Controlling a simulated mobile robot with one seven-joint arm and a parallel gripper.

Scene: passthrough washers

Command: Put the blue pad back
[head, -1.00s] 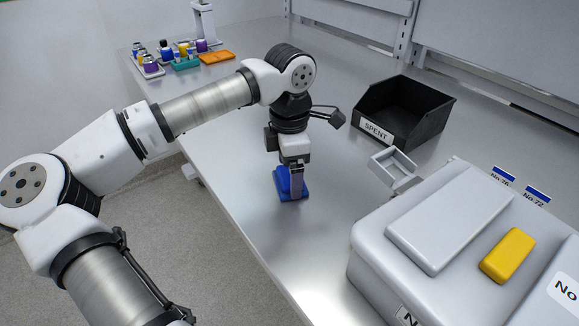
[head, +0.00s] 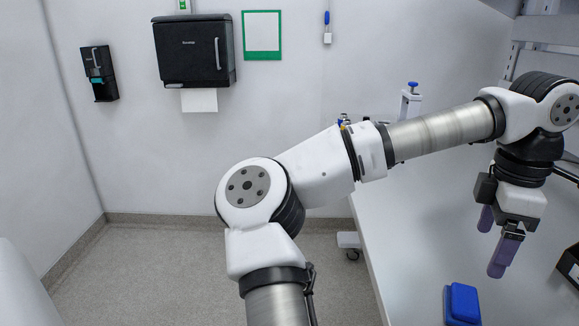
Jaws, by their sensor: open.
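The blue pad (head: 461,303) lies on the bench at the bottom of the head view, partly cut off by the lower edge. It looks like a smaller raised blue block on a wider blue base. My gripper (head: 497,240) hangs fingers down above the bench, higher than the pad and to its right in the picture. Its two fingers are spread apart with nothing between them. The gripper does not touch the pad.
The pale bench (head: 420,235) is clear around the pad. A dark bin (head: 570,265) is cut off at the right edge. A black towel dispenser (head: 194,50) hangs on the wall. The floor at left is open.

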